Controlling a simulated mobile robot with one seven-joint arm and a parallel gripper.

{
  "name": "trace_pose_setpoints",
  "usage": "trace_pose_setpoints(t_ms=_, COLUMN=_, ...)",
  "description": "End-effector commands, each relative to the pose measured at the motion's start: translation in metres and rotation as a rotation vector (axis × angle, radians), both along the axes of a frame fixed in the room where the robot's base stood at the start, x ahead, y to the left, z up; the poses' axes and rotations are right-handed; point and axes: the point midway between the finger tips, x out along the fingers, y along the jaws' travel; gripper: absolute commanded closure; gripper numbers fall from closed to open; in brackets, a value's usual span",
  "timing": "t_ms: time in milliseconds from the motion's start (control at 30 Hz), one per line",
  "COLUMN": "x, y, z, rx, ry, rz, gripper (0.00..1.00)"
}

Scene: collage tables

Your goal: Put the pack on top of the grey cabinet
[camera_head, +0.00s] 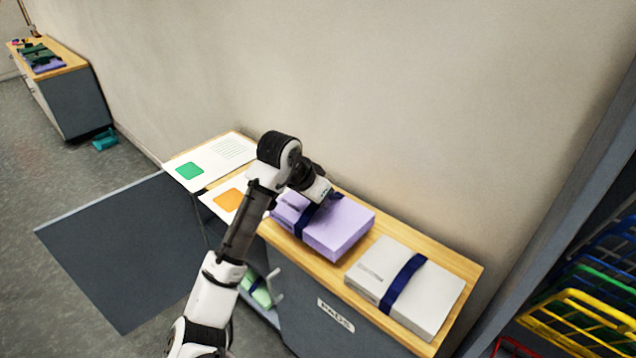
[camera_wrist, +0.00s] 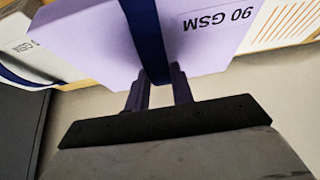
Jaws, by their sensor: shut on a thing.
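A purple pack (camera_head: 340,226) with a dark blue strap is at the middle of the wooden top of the grey cabinet (camera_head: 312,303). In the wrist view the purple pack (camera_wrist: 95,40) shows the print "90 GSM". My gripper (camera_wrist: 158,82) is shut on the purple pack at its strap; the two fingers stand on either side of the strap. In the head view the fingertips are hidden behind my wrist. I cannot tell whether the pack rests on the top or is slightly raised.
A white strapped pack (camera_head: 431,297) lies to the right on the same top. Cards with a green square (camera_head: 215,160) and an orange square (camera_head: 225,199) lie left. A green pack (camera_head: 258,290) sits lower down. Coloured wire racks (camera_head: 590,315) stand right; another cabinet (camera_head: 75,100) stands far left.

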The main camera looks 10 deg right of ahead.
Motion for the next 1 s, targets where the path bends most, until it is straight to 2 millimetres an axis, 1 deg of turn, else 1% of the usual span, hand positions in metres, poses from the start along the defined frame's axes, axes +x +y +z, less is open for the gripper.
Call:
trace_pose_setpoints(t_ms=67, x=0.001, y=0.001, z=-0.001, rx=-0.002, ry=-0.004, rz=0.001, gripper=1.00)
trace_pose_setpoints(t_ms=167, x=0.000, y=0.000, z=-0.007, rx=-0.003, ry=-0.003, rz=0.002, gripper=1.00)
trace_pose_setpoints(t_ms=433, x=0.000, y=0.000, z=-0.040, rx=-0.003, ry=-0.003, rz=0.002, gripper=1.00)
trace_pose_setpoints(t_ms=800, x=0.000, y=0.000, z=-0.045, rx=-0.003, ry=-0.005, rz=0.000, gripper=1.00)
trace_pose_setpoints(t_ms=833, x=0.000, y=0.000, z=-0.047, rx=-0.001, ry=-0.001, rz=0.000, gripper=0.74)
trace_pose_setpoints(t_ms=967, x=0.000, y=0.000, z=-0.046, rx=0.000, ry=0.000, rz=0.000, gripper=0.57)
trace_pose_setpoints(t_ms=1000, x=0.000, y=0.000, z=-0.046, rx=0.000, ry=0.000, rz=0.000, gripper=0.55)
